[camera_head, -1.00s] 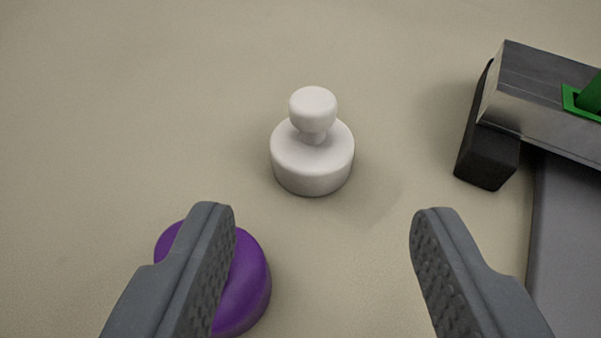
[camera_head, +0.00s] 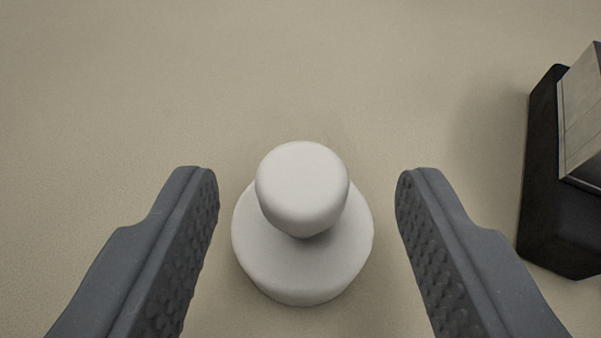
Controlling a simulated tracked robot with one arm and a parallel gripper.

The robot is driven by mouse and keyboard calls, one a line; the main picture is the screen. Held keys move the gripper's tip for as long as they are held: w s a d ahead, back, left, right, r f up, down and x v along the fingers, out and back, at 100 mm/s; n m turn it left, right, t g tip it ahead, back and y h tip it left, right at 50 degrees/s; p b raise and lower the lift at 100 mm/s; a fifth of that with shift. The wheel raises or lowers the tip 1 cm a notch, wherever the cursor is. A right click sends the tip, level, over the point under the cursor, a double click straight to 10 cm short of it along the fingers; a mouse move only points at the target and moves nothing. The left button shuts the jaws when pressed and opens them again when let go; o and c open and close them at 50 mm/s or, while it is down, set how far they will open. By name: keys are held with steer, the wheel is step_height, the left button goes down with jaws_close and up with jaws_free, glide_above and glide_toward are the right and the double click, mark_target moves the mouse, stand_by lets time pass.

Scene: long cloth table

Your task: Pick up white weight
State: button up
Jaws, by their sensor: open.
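The white weight (camera_head: 301,255) stands upright on the cloth table, a round base with a rounded knob on top. It lies between the two fingers of my gripper (camera_head: 307,180) in the picture. My gripper is open, with one grey finger to the left of the weight and one to the right. A gap shows on both sides, and neither finger appears to touch it. How high the fingertips are above the cloth is hard to tell.
A black and metal device (camera_head: 565,180) stands at the right edge, to the right of my right finger, partly cut off. The beige cloth (camera_head: 300,60) beyond the weight is clear.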

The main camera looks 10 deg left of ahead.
mark_target(305, 189)
steer(key=x, duration=0.2)
steer(key=shift+w+a+f, duration=0.1)
steer(key=shift+w+f, duration=0.1)
steer(key=shift+w, duration=0.5)
jaws_close()
